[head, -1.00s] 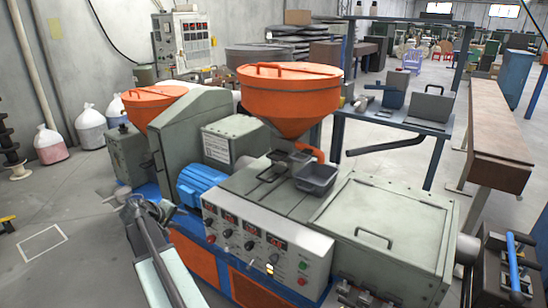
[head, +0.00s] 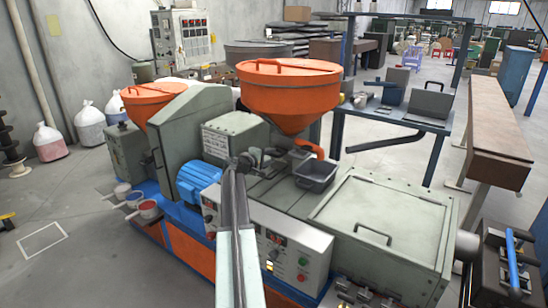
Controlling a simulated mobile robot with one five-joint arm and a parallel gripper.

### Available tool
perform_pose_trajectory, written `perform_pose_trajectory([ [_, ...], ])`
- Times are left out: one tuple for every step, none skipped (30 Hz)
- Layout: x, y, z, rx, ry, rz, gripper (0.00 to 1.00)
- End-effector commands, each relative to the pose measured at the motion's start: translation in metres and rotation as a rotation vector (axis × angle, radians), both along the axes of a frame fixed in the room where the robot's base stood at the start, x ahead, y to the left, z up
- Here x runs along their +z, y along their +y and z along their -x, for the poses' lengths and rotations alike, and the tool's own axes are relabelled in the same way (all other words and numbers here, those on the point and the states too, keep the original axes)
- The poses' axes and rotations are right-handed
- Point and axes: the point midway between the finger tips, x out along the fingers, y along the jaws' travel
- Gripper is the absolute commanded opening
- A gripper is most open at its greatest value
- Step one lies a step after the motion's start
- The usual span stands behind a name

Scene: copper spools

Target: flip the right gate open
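The large orange hopper (head: 288,92) stands over the grey machine top in the head view. An orange curved piece (head: 309,147) sits at its base, above a small grey open bin (head: 316,172). I cannot clearly tell which part is the right gate; the orange piece could be it. My gripper (head: 258,157) appears left of the bin and lower left of the hopper's base. It overlaps the machine top in the picture, and contact cannot be judged. Its fingers are small and dark, so open or shut is unclear. My arm hides part of the control panel.
A second, smaller orange hopper (head: 153,94) stands at the left behind a tall grey housing (head: 192,127). A blue motor (head: 199,181) lies left of my arm. The lidded grey box (head: 383,222) with a handle fills the right. Small cups (head: 147,208) stand at the left.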

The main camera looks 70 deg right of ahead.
Motion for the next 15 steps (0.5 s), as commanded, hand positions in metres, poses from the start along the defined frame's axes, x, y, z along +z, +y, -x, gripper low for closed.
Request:
perform_pose_trajectory([
  [-0.004,-0.012,0.002,-0.002,0.0,0.0,0.36],
  [-0.005,-0.016,0.003,-0.002,0.0,0.0,0.36],
  [-0.006,-0.02,0.004,-0.001,0.0,0.0,0.36],
  [-0.006,-0.023,0.005,0.0,0.0,0.0,0.36],
  [-0.006,-0.024,0.005,0.0,0.0,0.0,0.36],
  [-0.006,-0.025,0.006,0.001,0.0,0.0,0.36],
  [-0.006,-0.025,0.006,0.001,0.0,0.0,0.36],
  [-0.006,-0.025,0.006,0.001,-0.001,0.0,0.36],
  [-0.006,-0.025,0.006,0.001,-0.001,0.0,0.36],
  [-0.006,-0.024,0.006,0.001,-0.001,0.0,0.36],
  [-0.006,-0.024,0.006,0.001,-0.001,0.0,0.36],
  [-0.006,-0.024,0.006,0.001,-0.001,-0.001,0.33],
  [-0.006,-0.024,0.006,0.001,-0.001,-0.001,0.25],
  [-0.006,-0.024,0.006,0.001,-0.001,-0.001,0.17],
  [-0.006,-0.024,0.006,0.001,-0.001,-0.001,0.06],
])
